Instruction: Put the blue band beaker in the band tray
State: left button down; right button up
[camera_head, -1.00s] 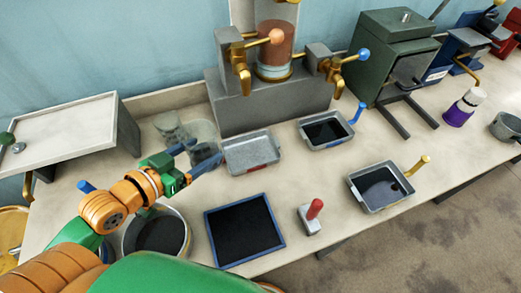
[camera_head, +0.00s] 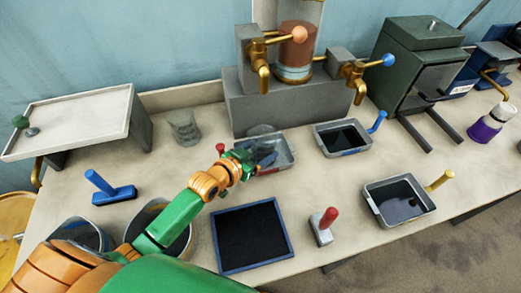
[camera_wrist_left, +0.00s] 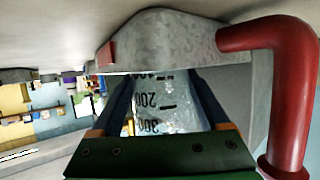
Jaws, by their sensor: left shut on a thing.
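A clear beaker with black volume marks (camera_wrist_left: 158,115) is between the fingers of my left gripper (camera_head: 266,153), which is shut on it. No blue band is discernible on it. In the head view the gripper is over or at a grey tray (camera_head: 289,149) with a red handle (camera_head: 221,148), and hides part of it. I cannot tell if the beaker touches the tray. The tray's wall (camera_wrist_left: 165,42) and red handle (camera_wrist_left: 292,100) are close in the wrist view. Another grey tray (camera_head: 362,150) has a blue handle (camera_head: 377,121) and dark contents. My right gripper is not in view.
Another beaker (camera_head: 184,128) stands at the back left. A yellow-handled tray (camera_head: 427,204) is at the right. A blue-framed black pad (camera_head: 285,250), a red-handled block (camera_head: 322,228) and a blue-handled block (camera_head: 112,192) stand in front. A grey valve stand (camera_head: 280,101) rises behind.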

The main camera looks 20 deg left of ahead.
aim_at(255, 154)
pick_arm(q)
jog(key=shift+f, duration=0.1)
grip_release()
jog(key=shift+v, duration=3.85)
